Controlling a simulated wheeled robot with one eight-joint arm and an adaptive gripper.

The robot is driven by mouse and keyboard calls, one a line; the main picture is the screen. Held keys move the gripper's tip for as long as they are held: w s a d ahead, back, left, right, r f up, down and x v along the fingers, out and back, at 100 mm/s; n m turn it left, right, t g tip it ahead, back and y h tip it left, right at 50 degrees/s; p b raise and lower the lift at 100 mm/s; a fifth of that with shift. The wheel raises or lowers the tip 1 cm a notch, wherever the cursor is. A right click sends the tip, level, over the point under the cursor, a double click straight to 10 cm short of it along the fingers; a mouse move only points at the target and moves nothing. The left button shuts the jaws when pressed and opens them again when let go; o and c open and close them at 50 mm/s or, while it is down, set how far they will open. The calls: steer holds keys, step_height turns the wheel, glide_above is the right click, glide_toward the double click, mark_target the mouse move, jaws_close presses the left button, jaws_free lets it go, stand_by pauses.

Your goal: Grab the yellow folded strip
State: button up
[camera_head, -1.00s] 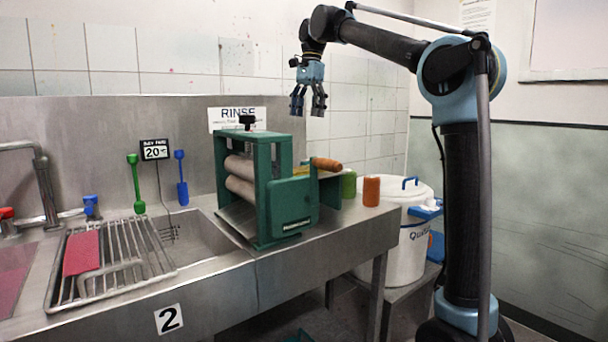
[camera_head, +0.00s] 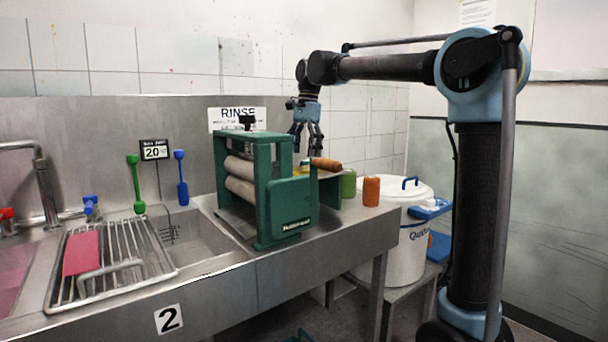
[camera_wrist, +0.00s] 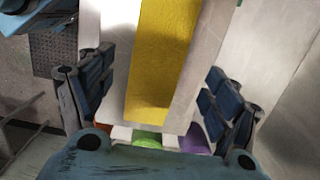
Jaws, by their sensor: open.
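The yellow folded strip (camera_wrist: 160,60) shows in the wrist view as a broad textured yellow band along a pale grey surface. It lies between the two dark blue fingers in the picture, apart from both. My gripper (camera_head: 307,147) is open and points down behind the green roller press (camera_head: 286,212) in the head view. The fingers hold nothing that I can see. In the head view the strip is mostly hidden by the press, and I cannot make out its shape there.
A wooden handle (camera_head: 326,164) sticks out right of the press. A green spool (camera_head: 348,184) and an orange spool (camera_head: 371,191) stand on the counter's right end. A white lidded bucket (camera_head: 405,250) stands beyond. The sink's rack (camera_head: 128,262) is at left.

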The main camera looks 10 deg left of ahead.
mark_target(302, 168)
steer(key=shift+s+a+f, duration=0.1)
steer(key=shift+s+f, duration=0.05)
steer(key=shift+f, duration=1)
steer(key=shift+s+f, duration=0.1)
steer(key=shift+f, duration=1.05)
steer(key=shift+c, duration=0.6)
steer(key=c, duration=1)
